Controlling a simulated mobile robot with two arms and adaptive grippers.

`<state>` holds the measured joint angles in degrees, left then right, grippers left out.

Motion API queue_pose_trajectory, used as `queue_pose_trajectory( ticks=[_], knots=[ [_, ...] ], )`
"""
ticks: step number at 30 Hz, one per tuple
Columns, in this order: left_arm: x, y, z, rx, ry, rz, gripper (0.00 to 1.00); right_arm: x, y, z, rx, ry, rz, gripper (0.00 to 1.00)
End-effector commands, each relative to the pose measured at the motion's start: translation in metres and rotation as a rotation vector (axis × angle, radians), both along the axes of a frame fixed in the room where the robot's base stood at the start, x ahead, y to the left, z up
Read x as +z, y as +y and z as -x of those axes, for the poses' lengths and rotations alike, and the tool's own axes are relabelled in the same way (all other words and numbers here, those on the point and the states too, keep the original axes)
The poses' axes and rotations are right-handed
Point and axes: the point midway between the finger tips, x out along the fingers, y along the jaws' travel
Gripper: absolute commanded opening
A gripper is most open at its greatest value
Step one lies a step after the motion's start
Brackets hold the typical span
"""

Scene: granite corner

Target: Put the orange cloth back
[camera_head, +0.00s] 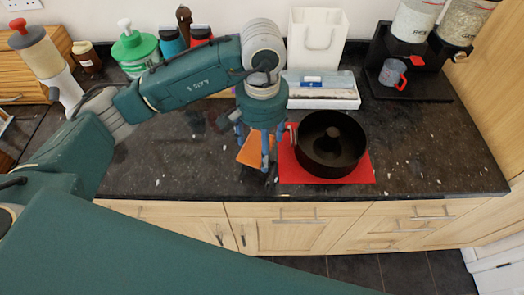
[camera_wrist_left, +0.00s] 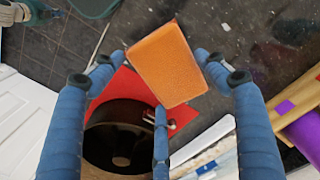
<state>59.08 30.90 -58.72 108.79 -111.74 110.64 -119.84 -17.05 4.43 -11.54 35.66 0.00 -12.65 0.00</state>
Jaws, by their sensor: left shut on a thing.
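The orange cloth (camera_head: 251,153) is a small flat orange piece, held tilted in my left gripper (camera_head: 263,150). In the left wrist view the cloth (camera_wrist_left: 165,62) lies between the blue fingers, one on each side and one below. My left gripper is shut on it, over the dark counter just left of the red mat. Part of the cloth is hidden behind the fingers in the head view. My right gripper does not show.
A black round pan (camera_head: 316,158) stands on the red mat (camera_head: 363,177) just right of the gripper. Behind are a white holder (camera_head: 318,35), a white tray (camera_head: 345,98) and a black stand (camera_head: 440,89) with a mug (camera_head: 391,74). The counter (camera_head: 430,155) on the right is clear.

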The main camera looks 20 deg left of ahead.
Motion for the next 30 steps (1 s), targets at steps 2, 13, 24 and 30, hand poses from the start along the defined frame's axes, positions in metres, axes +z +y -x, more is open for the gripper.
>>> queue_pose_trajectory(
  ticks=[2,13,24,30],
  knots=[
    [-0.005,0.0,0.0,0.001,0.001,0.001,0.53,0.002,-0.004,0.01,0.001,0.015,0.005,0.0],
    [-0.045,0.0,0.0,0.0,0.0,0.0,0.53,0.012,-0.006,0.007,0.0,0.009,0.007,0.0],
    [-0.05,0.0,0.0,-0.001,-0.002,0.0,0.53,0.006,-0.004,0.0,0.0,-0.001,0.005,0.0],
    [-0.048,0.0,0.0,-0.001,-0.001,0.0,0.92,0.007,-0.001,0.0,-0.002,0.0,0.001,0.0]
  ],
)
